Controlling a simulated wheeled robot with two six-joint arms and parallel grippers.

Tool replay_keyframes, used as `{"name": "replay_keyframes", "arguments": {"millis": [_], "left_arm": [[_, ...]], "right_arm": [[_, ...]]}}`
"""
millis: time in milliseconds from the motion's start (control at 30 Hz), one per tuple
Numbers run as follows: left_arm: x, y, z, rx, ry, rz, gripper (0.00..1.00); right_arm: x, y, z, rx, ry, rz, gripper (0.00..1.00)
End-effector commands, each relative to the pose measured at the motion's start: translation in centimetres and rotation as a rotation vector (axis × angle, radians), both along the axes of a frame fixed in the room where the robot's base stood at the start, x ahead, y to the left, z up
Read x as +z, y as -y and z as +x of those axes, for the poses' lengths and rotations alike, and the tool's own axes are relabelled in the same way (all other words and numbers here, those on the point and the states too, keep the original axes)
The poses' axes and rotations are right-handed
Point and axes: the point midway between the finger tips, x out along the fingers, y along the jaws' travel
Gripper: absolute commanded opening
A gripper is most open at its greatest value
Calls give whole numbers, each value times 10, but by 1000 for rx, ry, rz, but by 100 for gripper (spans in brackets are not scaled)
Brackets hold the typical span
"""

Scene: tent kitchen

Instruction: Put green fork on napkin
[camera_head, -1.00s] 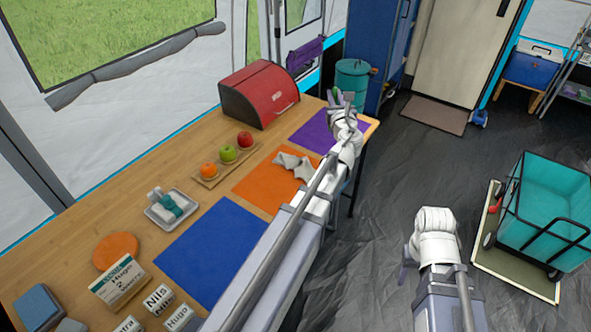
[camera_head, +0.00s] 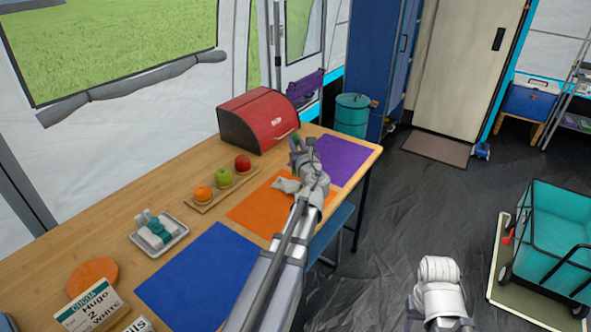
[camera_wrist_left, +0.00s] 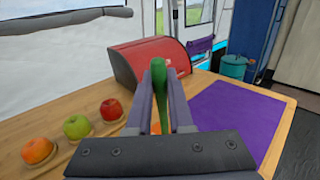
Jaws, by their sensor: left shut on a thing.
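The green fork is held upright between the fingers of my left gripper (camera_head: 302,154). Its green handle (camera_wrist_left: 159,85) rises between the two grey fingers in the left wrist view, and a bit of green (camera_head: 296,137) shows in the head view. The fork's lower end is hidden. A crumpled grey napkin (camera_head: 284,185) lies on the orange mat (camera_head: 252,206), partly hidden by my left arm. My left gripper is above the table, just beyond the napkin, near the purple mat (camera_head: 345,152). My right gripper (camera_head: 412,314) is low at the bottom edge, and its fingers show poorly.
A red bread box (camera_head: 258,118) stands behind the gripper. Three fruits sit on a wooden board (camera_head: 212,195) to the left. A teal cart (camera_head: 565,235) stands on the floor right.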

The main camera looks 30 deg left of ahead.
Motion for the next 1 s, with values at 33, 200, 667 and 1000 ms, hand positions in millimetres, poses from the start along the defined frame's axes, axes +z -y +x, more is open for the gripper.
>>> {"name": "replay_keyframes", "arguments": {"millis": [33,200,667,1000], "left_arm": [[-17,0,0,0,0,0,0],[-30,0,0,-1,0,0,0],[-61,0,0,-1,0,0,0],[-65,0,0,0,0,0,0]], "right_arm": [[-17,0,0,0,0,0,50],[-30,0,0,0,0,0,50],[-61,0,0,0,0,0,50],[-65,0,0,0,0,0,50]]}}
